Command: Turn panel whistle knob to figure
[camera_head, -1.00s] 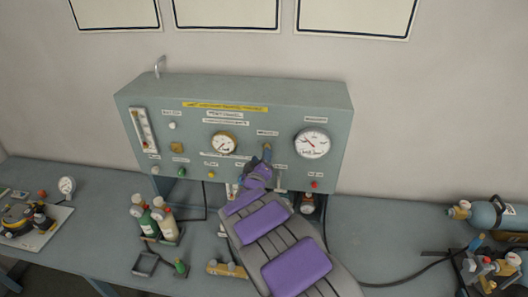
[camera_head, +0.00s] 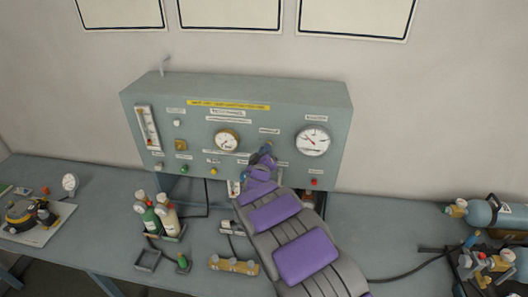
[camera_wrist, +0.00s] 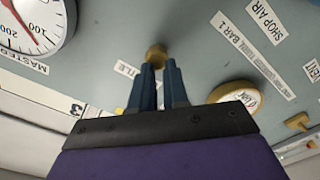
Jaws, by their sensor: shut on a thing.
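The whistle knob (camera_wrist: 156,53) is a small brass knob on the grey-green panel (camera_head: 325,97). In the wrist view it sits at the blue fingertips of my gripper (camera_wrist: 156,68), which is shut on it. A partly covered label ending in "TLE" lies beside the knob. In the head view my gripper (camera_head: 265,149) is against the panel between the two dials, and the knob is hidden behind it. No figure mark around the knob can be made out.
A large white gauge (camera_head: 313,141) is right of my gripper and a smaller brass-rimmed gauge (camera_head: 227,140) is left. Green and cream bottles (camera_head: 167,213) stand on the bench at left. A blue cylinder (camera_head: 486,212) lies at right. Free wall is above the panel.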

